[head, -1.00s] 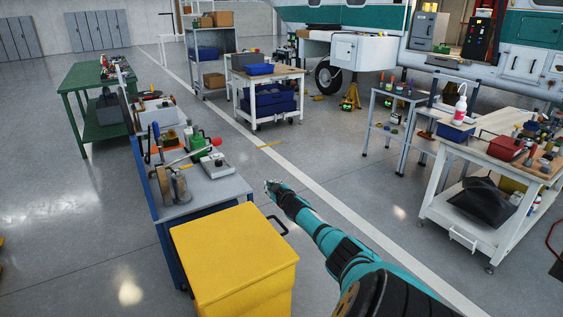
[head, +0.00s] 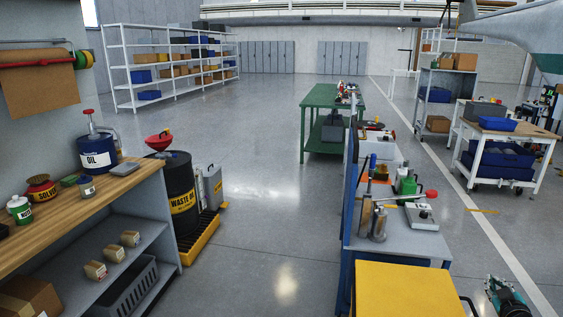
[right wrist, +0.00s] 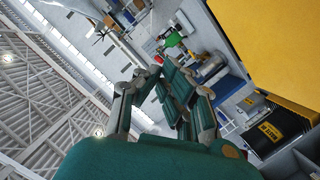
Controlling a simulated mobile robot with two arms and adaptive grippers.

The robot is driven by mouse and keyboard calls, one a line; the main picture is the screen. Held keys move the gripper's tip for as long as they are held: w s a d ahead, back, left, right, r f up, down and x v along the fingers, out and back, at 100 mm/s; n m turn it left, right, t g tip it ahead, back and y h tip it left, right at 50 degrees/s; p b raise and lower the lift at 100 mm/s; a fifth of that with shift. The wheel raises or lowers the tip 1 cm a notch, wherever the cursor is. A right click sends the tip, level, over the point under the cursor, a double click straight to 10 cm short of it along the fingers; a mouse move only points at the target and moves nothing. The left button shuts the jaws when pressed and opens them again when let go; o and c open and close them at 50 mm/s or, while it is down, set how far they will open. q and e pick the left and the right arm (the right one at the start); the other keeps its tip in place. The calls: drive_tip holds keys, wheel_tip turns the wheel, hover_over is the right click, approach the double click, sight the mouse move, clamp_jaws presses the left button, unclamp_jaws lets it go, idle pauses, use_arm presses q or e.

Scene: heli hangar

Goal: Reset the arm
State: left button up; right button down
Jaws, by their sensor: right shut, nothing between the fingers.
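My right gripper (head: 497,284) shows at the bottom right corner of the head view, teal and dark, in the air to the right of the yellow box (head: 408,290). In the right wrist view its fingers (right wrist: 166,66) are close together with nothing held between them. Most of my right arm is outside the head view. My left gripper is not in view.
A grey workbench (head: 398,246) with tools stands behind the yellow box. On the left are a wooden-topped bench (head: 100,205) and a waste oil drum (head: 178,190). The floor (head: 270,235) between them is clear. A white cart (head: 480,182) stands at the right.

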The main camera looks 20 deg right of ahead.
drive_tip(key=s+a+f+g+y, duration=0.2)
drive_tip(key=a+f, duration=0.2)
drive_tip(key=a, duration=0.6)
drive_tip(key=s+a+f+n+g+y, duration=0.1)
drive_tip(key=a+f, duration=0.4)
drive_tip(key=a, duration=0.5)
drive_tip(key=s+a+f+g+y, duration=0.2)
drive_tip(key=a+f, duration=0.2)
drive_tip(key=a, duration=0.6)
drive_tip(key=s+a+r+n+g+y, duration=0.1)
drive_tip(key=s+a+r+y, duration=0.1)
drive_tip(key=s+a, duration=0.45)
drive_tip(key=s+a+r+g+y, duration=0.15)
drive_tip(key=s+a, duration=0.25)
drive_tip(key=a, duration=0.6)
drive_tip(key=s+a+r+n+g+y, duration=0.1)
drive_tip(key=s+a+r+g, duration=0.1)
drive_tip(key=s+a, duration=0.45)
drive_tip(key=s+a+f+x, duration=0.1)
drive_tip(key=s+x, duration=0.1)
drive_tip(key=x, duration=1)
drive_tip(key=s+x, duration=0.3)
drive_tip(key=x, duration=0.8)
drive_tip(key=s+d+f+g, duration=0.2)
drive_tip(key=s+d+f, duration=0.1)
drive_tip(key=s+f, duration=1.4)
drive_tip(key=shift+f, duration=0.7)
